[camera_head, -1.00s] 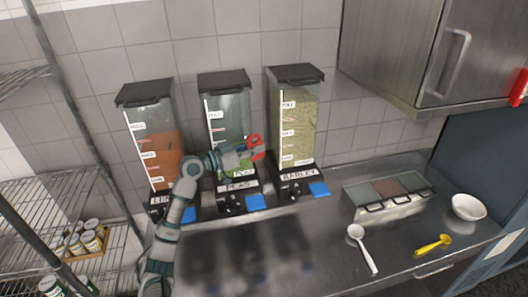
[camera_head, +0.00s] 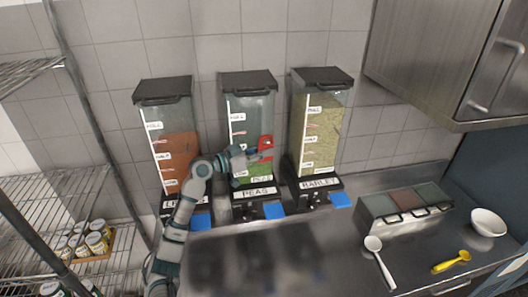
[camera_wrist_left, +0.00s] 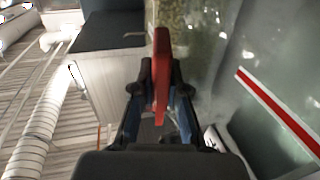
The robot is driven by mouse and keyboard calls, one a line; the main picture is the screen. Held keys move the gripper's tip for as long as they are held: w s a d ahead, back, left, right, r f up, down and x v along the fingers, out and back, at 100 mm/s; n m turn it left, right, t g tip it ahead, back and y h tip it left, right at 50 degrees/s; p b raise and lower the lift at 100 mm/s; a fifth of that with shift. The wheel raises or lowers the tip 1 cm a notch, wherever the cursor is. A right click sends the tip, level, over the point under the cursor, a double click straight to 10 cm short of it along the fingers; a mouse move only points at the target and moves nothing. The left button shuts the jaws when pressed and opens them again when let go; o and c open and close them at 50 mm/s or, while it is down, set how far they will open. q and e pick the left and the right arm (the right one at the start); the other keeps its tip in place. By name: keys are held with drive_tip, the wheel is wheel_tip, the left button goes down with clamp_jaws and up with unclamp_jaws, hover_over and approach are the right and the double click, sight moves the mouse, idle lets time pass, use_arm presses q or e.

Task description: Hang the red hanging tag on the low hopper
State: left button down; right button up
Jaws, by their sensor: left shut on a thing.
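My left gripper (camera_head: 252,157) is shut on the red hanging tag (camera_head: 265,147), in front of the right side of the middle hopper. In the left wrist view the tag (camera_wrist_left: 161,60) stands edge-on between the two fingers (camera_wrist_left: 160,95). The middle hopper (camera_head: 252,108), labelled PEAS, has only a low layer of green at its bottom, partly hidden by my gripper. The left hopper (camera_head: 177,146) is about half full of orange-brown grain. The right hopper (camera_head: 317,125), labelled BARLEY, is nearly full. Whether the tag touches the middle hopper cannot be told. My right gripper is not in view.
Blue pieces (camera_head: 273,210) sit at the hopper bases. To the right are a lidded condiment box (camera_head: 390,232), a white spoon (camera_head: 380,260), a yellow spoon (camera_head: 452,262) and a white bowl (camera_head: 488,223). A wire rack (camera_head: 45,205) stands left; a steel cabinet (camera_head: 430,60) hangs upper right.

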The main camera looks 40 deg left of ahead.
use_arm(q)
drive_tip(key=shift+a, duration=0.15)
drive_tip(key=c, duration=1.4)
unclamp_jaws()
drive_tip(key=shift+o, duration=1.4)
drive_tip(key=shift+d+r, duration=0.1)
drive_tip(key=shift+d, duration=0.2)
drive_tip(key=shift+d+r, duration=0.15)
drive_tip(key=shift+d, duration=0.05)
drive_tip(key=shift+s+a, duration=0.1)
drive_tip(key=shift+s, duration=0.05)
drive_tip(key=v, duration=1.1)
drive_tip(key=shift+s, duration=0.35)
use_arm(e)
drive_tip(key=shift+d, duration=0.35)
